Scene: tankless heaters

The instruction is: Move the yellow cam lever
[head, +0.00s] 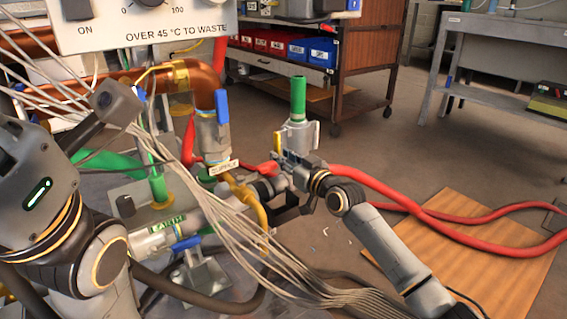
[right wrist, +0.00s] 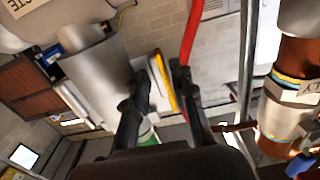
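The yellow cam lever (head: 278,144) stands upright on the left side of a grey metal coupling (head: 299,136) with a green hose end on top. My right gripper (head: 283,168) is at the coupling, just below the lever. In the right wrist view its two dark fingers (right wrist: 160,84) are apart, and the yellow lever (right wrist: 165,82) shows in the gap between their tips. I cannot tell whether either finger touches it. My left arm is at the left, with a grey end part (head: 117,103) near the cables; its fingers cannot be made out.
A control box (head: 150,22) hangs at upper left above copper pipes and a bundle of grey cables (head: 250,255). A blue-handled valve (head: 213,128) stands left of the coupling. A red hose (head: 440,230) crosses the floor and a wooden board (head: 480,265) at right.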

